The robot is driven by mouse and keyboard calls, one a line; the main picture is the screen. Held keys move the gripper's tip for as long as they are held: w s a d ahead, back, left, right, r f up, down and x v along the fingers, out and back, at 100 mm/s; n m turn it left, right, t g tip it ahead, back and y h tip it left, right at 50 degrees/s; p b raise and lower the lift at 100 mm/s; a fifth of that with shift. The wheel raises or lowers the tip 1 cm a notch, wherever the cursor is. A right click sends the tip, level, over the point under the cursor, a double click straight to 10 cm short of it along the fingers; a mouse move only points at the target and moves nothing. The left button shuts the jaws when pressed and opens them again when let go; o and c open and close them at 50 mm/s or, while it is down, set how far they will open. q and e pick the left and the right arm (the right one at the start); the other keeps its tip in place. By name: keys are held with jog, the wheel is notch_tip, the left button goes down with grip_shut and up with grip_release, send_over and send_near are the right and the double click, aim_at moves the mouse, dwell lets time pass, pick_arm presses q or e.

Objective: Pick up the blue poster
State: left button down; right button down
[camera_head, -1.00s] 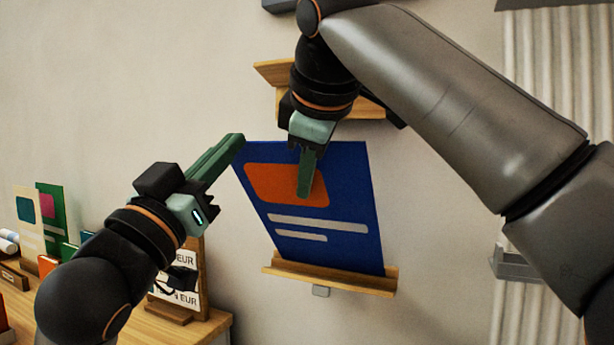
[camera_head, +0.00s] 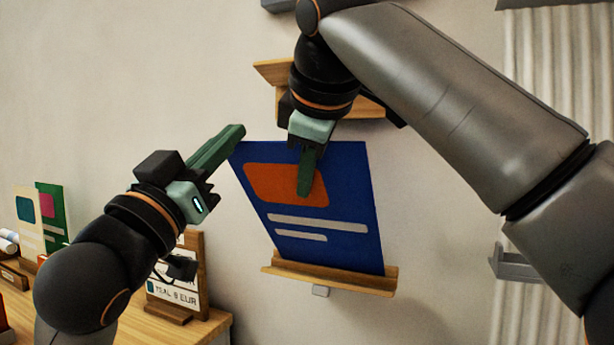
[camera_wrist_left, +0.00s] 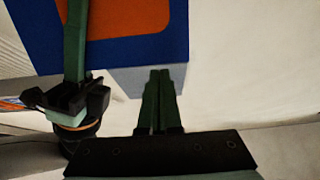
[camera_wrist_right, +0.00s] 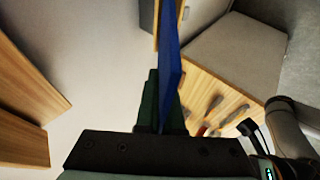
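The blue poster (camera_head: 347,192), with an orange block and pale bars, leans upright on a wooden wall ledge (camera_head: 330,279). My right gripper (camera_head: 306,192) comes down over its top edge, with one finger in front of the orange block. In the right wrist view the poster (camera_wrist_right: 168,65) is seen edge-on between the two fingers, which are close against it. My left gripper (camera_head: 238,130) is shut and empty at the poster's upper left corner. In the left wrist view its fingers (camera_wrist_left: 160,74) are together just past the poster's edge (camera_wrist_left: 130,48); I cannot tell if they touch it.
Another wooden shelf (camera_head: 272,72) is on the wall behind my right gripper. A table (camera_head: 205,328) at lower left holds a price sign (camera_head: 188,294) and small cards (camera_head: 50,212). A ribbed pale panel (camera_head: 556,70) is at right.

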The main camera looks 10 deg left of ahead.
pick_arm(q)
notch_tip(320, 180, up, 10)
pick_arm(e)
jog(key=shift+f, duration=0.1)
dwell(0.4)
pick_arm(q)
jog(key=shift+f, duration=0.1)
